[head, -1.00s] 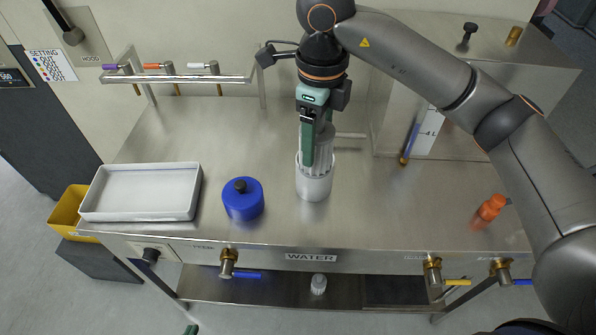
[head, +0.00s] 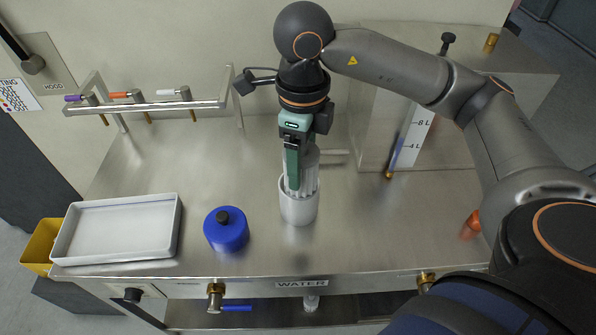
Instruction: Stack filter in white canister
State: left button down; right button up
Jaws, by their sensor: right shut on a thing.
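The white canister (head: 298,208) stands upright on the steel counter, right of the blue lid. The pale ribbed filter (head: 309,180) is upright, its lower part inside the canister's mouth and its upper part above the rim. My right gripper (head: 294,182) points down from above and is shut on the filter; its green finger covers part of the filter. How deep the filter sits is hidden by the canister wall. The blue lid with a black knob (head: 226,230) lies on the counter left of the canister. My left gripper is not in view.
A white tray (head: 72,254) stands at the counter's left end, above a yellow bin (head: 37,262). A rail with valve handles (head: 160,106) runs along the back. A steel tank with a level scale (head: 413,136) stands right. An orange bottle (head: 471,224) is partly hidden by my arm.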

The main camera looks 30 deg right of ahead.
jog(key=w+d+f, duration=0.3)
jog(key=w+f, duration=0.2)
jog(key=f, duration=0.4)
jog(key=shift+f+p, duration=0.25)
jog(key=shift+p, duration=0.2)
jog(key=shift+w+f, duration=0.1)
jog(key=shift+f+b, duration=0.5)
jog(key=shift+b, duration=0.15)
